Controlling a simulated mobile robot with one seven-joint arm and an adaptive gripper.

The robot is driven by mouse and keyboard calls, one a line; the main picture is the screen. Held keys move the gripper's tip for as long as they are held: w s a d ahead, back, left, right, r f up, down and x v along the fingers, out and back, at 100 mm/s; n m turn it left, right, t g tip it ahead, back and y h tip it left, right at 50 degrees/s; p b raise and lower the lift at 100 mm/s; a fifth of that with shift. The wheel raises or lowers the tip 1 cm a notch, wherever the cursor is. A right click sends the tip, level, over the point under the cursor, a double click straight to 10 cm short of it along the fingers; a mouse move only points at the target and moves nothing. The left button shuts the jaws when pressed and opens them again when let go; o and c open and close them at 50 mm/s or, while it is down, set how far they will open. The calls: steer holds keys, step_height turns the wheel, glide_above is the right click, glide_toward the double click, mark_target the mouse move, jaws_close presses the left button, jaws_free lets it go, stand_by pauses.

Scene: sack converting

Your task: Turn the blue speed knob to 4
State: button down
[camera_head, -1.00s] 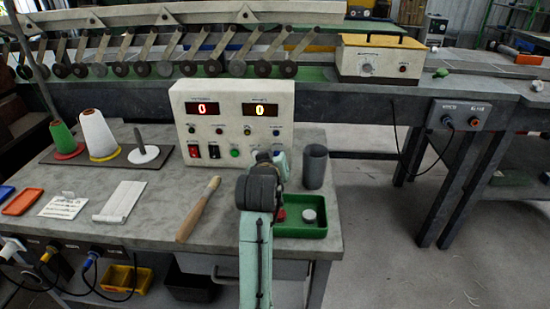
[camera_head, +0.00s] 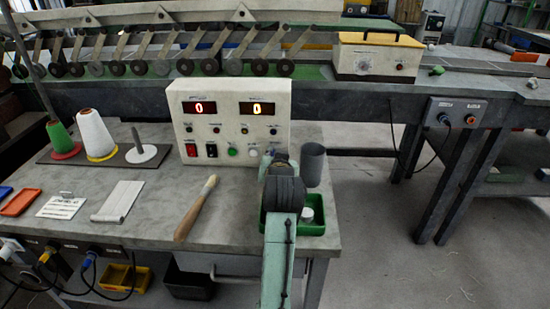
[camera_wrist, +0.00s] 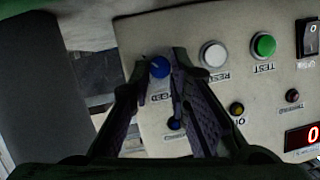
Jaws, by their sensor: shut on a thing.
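The blue speed knob (camera_wrist: 159,67) is at the edge of the cream control panel (camera_wrist: 240,20), which appears upside down in the wrist view. My gripper (camera_wrist: 159,70) has a fingertip on each side of this knob and is shut on it. A pale mark shows on the knob, but its setting is too small to read. In the head view my gripper (camera_head: 268,158) is at the panel's lower right and hides the speed knob.
A white button (camera_wrist: 213,53) and a green TEST button (camera_wrist: 263,44) sit beside my right finger. A grey cup (camera_head: 313,165) and a green tray (camera_head: 312,230) stand close to my arm. A wooden-handled brush (camera_head: 195,209) lies left.

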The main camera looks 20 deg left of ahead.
stand_by(0.3)
steer(key=c, duration=1.5)
jaws_free()
steer(key=v, duration=0.7)
steer(key=shift+s+d, duration=0.15)
steer(key=shift+s, duration=0.15)
